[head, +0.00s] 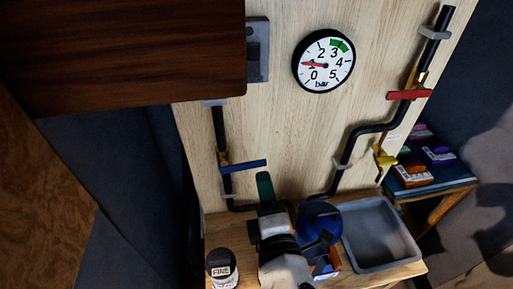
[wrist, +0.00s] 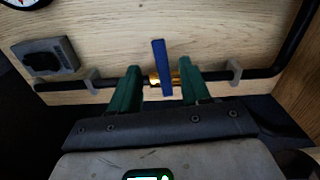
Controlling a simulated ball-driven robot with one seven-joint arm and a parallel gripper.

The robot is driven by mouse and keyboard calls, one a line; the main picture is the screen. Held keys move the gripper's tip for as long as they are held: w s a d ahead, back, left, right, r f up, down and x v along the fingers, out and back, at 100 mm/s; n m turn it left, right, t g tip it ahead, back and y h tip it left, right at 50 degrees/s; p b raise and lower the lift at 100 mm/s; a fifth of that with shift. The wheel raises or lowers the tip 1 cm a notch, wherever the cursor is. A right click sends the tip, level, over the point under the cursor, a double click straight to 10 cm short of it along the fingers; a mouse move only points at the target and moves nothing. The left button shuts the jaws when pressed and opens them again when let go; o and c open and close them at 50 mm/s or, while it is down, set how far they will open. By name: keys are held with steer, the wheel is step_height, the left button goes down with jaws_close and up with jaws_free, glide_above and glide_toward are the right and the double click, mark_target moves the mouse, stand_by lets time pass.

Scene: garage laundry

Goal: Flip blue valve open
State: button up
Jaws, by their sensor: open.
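The blue valve handle (head: 242,166) is on the left black pipe of the wooden panel and lies crosswise to that pipe. In the wrist view the blue handle (wrist: 161,68) stands across the pipe, over a brass valve body (wrist: 153,80). My gripper (wrist: 161,70) is open, with one green finger on each side of the handle in the picture and gaps to both. How far the fingertips are from the handle in depth I cannot tell. In the head view my gripper (head: 265,178) shows just below and right of the handle.
A pressure gauge (head: 323,61) reads between 0 and 2. A red valve handle (head: 409,94) is on the right pipe. A grey tray (head: 381,232), a jar marked FINE (head: 221,267) and a blue round object (head: 318,217) are on the bench below. A dark wooden cabinet (head: 120,55) overhangs upper left.

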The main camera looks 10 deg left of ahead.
mark_target(259, 165)
steer(key=x, duration=0.9)
steer(key=shift+w+p, duration=0.35)
steer(key=shift+p, duration=0.05)
steer(key=shift+c, duration=0.4)
jaws_close()
